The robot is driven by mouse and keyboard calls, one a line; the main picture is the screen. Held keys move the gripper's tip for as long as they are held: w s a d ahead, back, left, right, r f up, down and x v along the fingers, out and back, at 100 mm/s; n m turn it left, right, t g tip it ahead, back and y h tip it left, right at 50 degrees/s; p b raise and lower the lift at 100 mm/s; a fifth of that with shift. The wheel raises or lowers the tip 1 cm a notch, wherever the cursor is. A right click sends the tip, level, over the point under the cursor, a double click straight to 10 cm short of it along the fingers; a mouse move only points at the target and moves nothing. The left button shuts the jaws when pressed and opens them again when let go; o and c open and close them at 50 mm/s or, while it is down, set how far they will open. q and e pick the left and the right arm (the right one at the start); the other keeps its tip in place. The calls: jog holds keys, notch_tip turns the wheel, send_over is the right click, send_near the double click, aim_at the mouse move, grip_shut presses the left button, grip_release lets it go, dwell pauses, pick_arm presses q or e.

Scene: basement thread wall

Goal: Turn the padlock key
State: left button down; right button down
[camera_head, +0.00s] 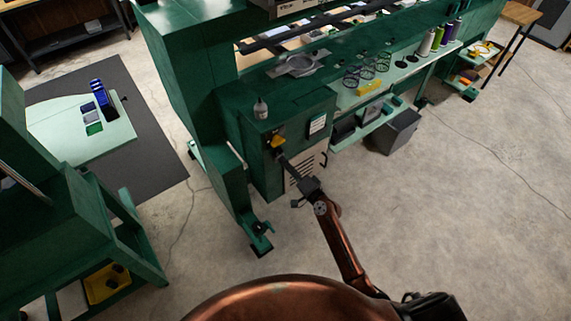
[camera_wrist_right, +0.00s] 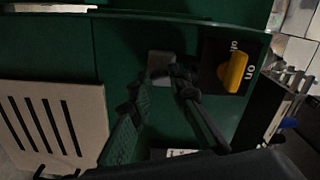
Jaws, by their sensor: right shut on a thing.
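My right gripper (camera_head: 284,160) reaches the front of the green cabinet (camera_head: 262,182), just below a yellow switch (camera_head: 278,140). In the right wrist view its fingertips (camera_wrist_right: 160,76) come together at a small grey plate (camera_wrist_right: 160,60) on the green panel. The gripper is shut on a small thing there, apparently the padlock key. The key and the padlock are mostly hidden by the dark fingers and shadow, so the key's angle cannot be told. The yellow switch (camera_wrist_right: 235,72) sits beside the fingers, on a black plate marked ON. My left gripper is not in view.
A beige vented panel (camera_wrist_right: 55,125) lies to the left in the wrist view. A dark box with metal prongs (camera_wrist_right: 285,85) sticks out at the right. A small bottle (camera_head: 260,108) stands on the cabinet top. The concrete floor (camera_head: 450,220) to the right is clear.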

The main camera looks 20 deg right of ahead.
jog(key=shift+m, duration=1.3)
jog(key=c, duration=1.8)
grip_release()
jog(key=shift+s, duration=0.1)
jog(key=v, duration=0.8)
jog(key=shift+d, duration=0.1)
